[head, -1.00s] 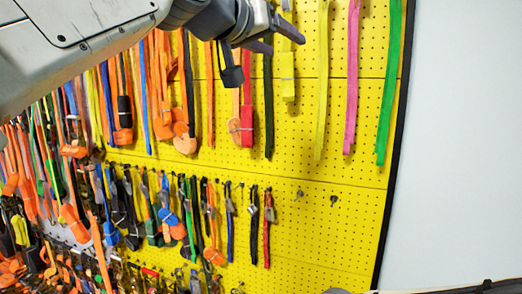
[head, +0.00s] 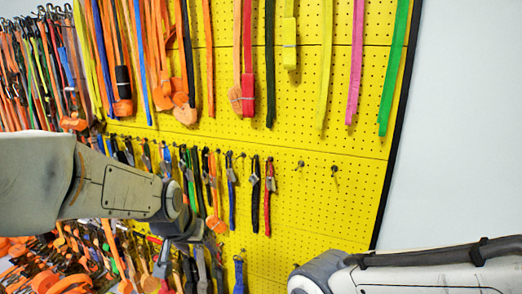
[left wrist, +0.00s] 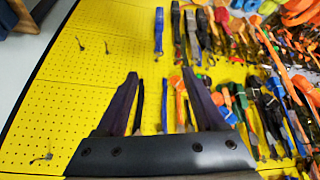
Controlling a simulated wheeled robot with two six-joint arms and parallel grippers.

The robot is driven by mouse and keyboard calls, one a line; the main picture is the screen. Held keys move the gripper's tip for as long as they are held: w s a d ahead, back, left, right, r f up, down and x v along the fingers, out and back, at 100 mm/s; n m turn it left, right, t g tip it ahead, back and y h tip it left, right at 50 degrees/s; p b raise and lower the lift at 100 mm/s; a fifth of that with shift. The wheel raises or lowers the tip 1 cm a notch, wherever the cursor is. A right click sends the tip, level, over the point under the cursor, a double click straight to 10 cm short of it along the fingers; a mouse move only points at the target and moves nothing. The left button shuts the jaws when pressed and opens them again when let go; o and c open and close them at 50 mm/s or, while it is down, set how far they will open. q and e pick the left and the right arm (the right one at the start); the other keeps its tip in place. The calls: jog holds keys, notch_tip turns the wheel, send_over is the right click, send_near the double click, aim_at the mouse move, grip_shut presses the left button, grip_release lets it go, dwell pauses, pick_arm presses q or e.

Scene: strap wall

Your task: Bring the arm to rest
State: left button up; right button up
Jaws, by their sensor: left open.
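My left arm (head: 110,188) comes in from the left in the head view, in front of the lower part of the strap wall (head: 300,215). Its wrist end bends downward among the lower straps, and the fingers are hard to make out there. In the left wrist view my left gripper (left wrist: 160,78) is open, with two dark fingers spread apart. I see nothing held between them; straps hang on the yellow board beyond. My right arm (head: 420,268) shows at the lower right of the head view; its gripper is out of view.
Long straps hang along the top, including a pink strap (head: 355,70) and a green strap (head: 394,70). Shorter straps, such as a red one (head: 268,195), hang in the lower row. The right of the board is mostly bare, beside a plain pale wall (head: 460,130).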

pick_arm(q)
jog(key=s+a+f+g+y, duration=0.1)
jog(key=s+a+f+g, duration=0.25)
jog(key=s+f, duration=0.8)
jog(key=s+d+f+m+g+h+b, duration=0.1)
jog(key=s+d+f+m+g+b, duration=0.1)
jog(key=s+d+m+b, duration=0.4)
jog(key=s+d+f+b, duration=0.1)
jog(key=s+d+b, duration=0.3)
jog(key=s+d, duration=0.3)
jog(key=shift+s+f+m+b, duration=0.15)
jog(key=shift+s+m+b, duration=0.15)
jog(key=shift+s, duration=0.15)
